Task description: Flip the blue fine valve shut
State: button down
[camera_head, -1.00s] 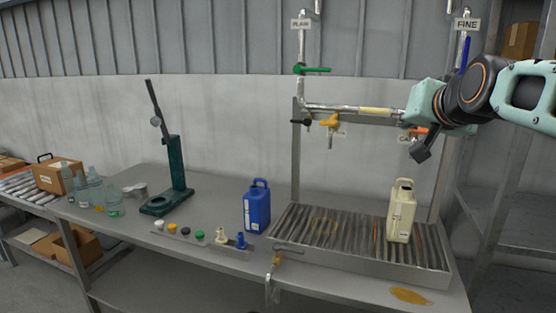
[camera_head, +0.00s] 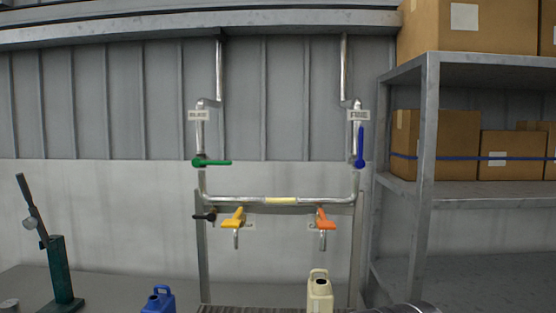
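The blue fine valve handle (camera_head: 360,146) stands upright, in line with the right-hand vertical pipe, just under the FINE label (camera_head: 358,115). Its lower end sits on the pipe near the height where the wall changes from grey panels to a pale band. Nothing covers the handle. My gripper is not in view. A dark rounded part at the bottom right edge looks like a piece of my arm.
The green handle (camera_head: 212,162) lies horizontal on the left pipe. Yellow (camera_head: 233,217) and orange (camera_head: 325,218) taps hang below the cross pipe. A cream jug (camera_head: 320,293) and blue jug (camera_head: 159,300) stand below. A metal shelf (camera_head: 430,150) with boxes is at the right.

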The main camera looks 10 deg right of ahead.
aim_at(361, 144)
jog(key=l+z, duration=0.45)
jog(key=i+j+z, duration=0.2)
jog(key=j+z, duration=0.25)
jog(key=j, duration=0.15)
